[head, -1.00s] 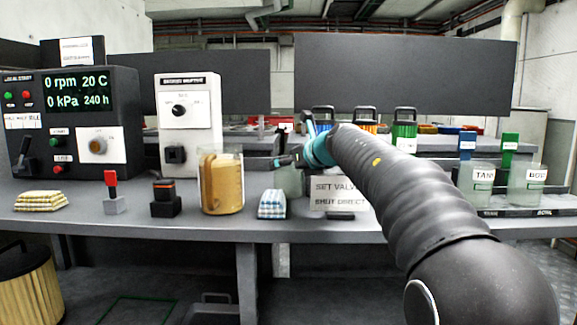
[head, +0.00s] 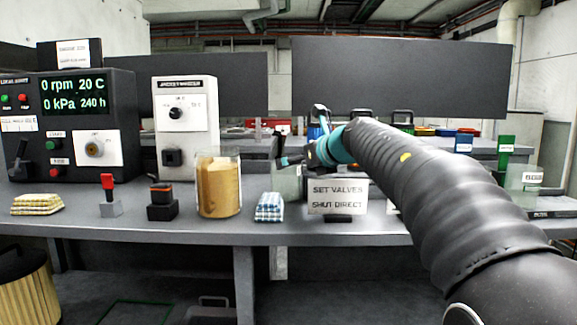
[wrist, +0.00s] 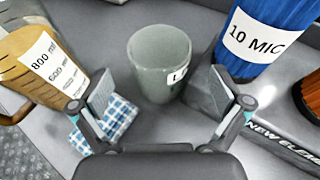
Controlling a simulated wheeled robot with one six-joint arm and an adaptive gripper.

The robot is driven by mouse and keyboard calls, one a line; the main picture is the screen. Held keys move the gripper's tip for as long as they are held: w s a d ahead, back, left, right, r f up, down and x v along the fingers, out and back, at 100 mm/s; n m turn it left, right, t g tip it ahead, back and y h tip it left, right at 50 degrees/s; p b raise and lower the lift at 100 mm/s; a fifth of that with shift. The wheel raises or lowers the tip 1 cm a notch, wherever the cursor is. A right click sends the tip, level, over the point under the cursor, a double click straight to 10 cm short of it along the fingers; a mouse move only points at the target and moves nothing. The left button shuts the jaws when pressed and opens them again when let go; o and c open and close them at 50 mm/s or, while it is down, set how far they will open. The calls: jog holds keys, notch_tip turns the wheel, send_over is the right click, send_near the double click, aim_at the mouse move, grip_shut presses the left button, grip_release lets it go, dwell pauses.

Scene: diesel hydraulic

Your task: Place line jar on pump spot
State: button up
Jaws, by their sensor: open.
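The line jar is a grey, translucent cup with a label starting with "L" (wrist: 158,62), standing upright ahead of my gripper in the wrist view. My gripper (wrist: 163,102) is open and empty, its two pads apart on the near left and near right of the jar. In the head view the jar (head: 287,184) shows only partly, below and behind my gripper (head: 286,160). I cannot make out a marked pump spot in either view.
An amber jar (head: 218,186) marked 800 ml and a blue checked cloth (wrist: 112,118) sit close on the left. A blue "10 MIC" cylinder (wrist: 255,38) stands close on the right.

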jog(key=v, duration=0.6)
jog(key=shift+s, duration=0.1)
